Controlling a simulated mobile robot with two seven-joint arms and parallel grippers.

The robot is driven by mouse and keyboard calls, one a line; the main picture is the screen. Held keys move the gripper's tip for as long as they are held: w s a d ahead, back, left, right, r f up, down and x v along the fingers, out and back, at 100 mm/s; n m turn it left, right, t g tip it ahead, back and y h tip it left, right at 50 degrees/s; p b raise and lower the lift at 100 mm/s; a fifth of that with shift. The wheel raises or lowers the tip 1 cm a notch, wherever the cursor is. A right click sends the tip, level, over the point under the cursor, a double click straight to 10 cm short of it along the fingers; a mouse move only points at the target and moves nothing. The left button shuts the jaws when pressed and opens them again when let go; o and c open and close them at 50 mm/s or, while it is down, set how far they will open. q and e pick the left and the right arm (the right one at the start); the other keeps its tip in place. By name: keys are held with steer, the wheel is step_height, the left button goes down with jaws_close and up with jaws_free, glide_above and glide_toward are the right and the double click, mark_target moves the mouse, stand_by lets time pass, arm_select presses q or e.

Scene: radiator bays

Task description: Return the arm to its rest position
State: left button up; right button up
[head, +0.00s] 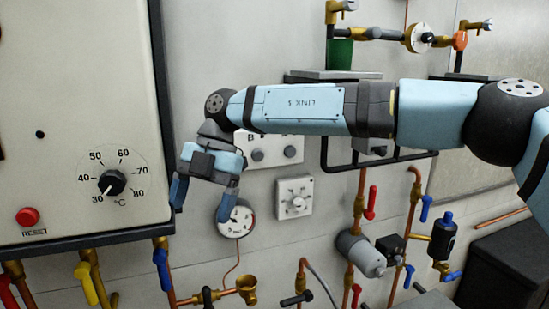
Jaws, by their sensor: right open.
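My right arm stretches in from the right edge across the middle of the head view. My right gripper (204,200) points down at its end, with its fingers spread apart and nothing between them. One finger is close to the right edge of the boiler panel (80,110); I cannot tell whether they touch. The other finger overlaps the round pressure gauge (238,222) in the picture. My left gripper does not show.
The panel carries a temperature dial (112,183) and a red reset button (28,217). A white wall knob plate (294,197) is right of the gauge. Copper pipes with coloured valve levers line the bottom.

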steer(key=s+a+f+g+y, duration=0.6)
steer(key=s+a+f+y, duration=0.3)
steer(key=y, duration=0.4)
steer(key=w+d+f+m+t+h, duration=0.1)
steer(key=w+d+f+m+t, duration=0.2)
steer(key=d+f+m+t, duration=0.85)
steer(key=w+d+f+m+t+h, duration=0.15)
steer(key=d+f+m+t, duration=0.6)
steer(key=m+t, duration=0.75)
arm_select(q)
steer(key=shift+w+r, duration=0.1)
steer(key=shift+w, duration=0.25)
arm_select(e)
steer(key=s+d+f+m+g+h, duration=0.2)
steer(key=s+d+f+h, duration=0.3)
steer(key=s+d+f, duration=0.4)
steer(key=s+d+f+m+g+h, duration=0.2)
steer(key=s+d+f+h, duration=0.3)
steer(key=s+d+f, duration=0.4)
steer(key=d+f, duration=0.4)
steer(key=f, duration=0.2)
steer(key=shift+s+d+g, duration=0.35)
steer(key=shift+s, duration=0.05)
